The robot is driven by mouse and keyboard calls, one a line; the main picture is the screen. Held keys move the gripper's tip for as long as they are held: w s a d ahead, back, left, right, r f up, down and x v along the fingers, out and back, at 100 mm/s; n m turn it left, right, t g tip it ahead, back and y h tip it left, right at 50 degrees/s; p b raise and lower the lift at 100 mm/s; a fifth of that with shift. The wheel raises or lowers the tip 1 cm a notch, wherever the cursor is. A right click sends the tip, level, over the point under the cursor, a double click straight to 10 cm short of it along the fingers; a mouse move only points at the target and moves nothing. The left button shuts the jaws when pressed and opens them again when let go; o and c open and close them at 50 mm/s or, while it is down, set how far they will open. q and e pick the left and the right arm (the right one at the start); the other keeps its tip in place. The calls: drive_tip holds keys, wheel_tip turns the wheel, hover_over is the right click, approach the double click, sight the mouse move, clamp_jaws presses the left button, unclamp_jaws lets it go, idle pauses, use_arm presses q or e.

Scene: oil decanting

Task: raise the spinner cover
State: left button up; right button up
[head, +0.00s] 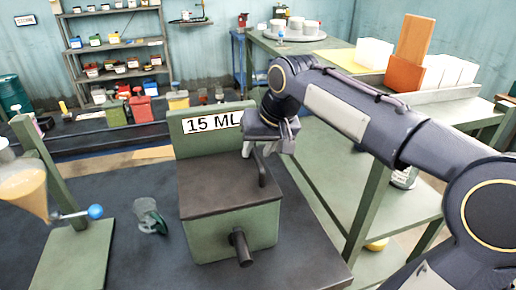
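The spinner is a green box (215,240) on the dark table, with a flat dark brown cover (212,190) lying level on top. A dark upright handle (262,172) stands at the right side of the cover. A dark crank or knob (241,248) sticks out of the box front. My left gripper is out of view.
A green back panel with a "15 ML" label (212,122) rises behind the cover. At left stand a green stand with a blue knob (95,212), a funnel of yellowish liquid (24,192) and a glass jug (150,215). A green shelved bench (340,175) is at right.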

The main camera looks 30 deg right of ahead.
clamp_jaws()
idle(0.4)
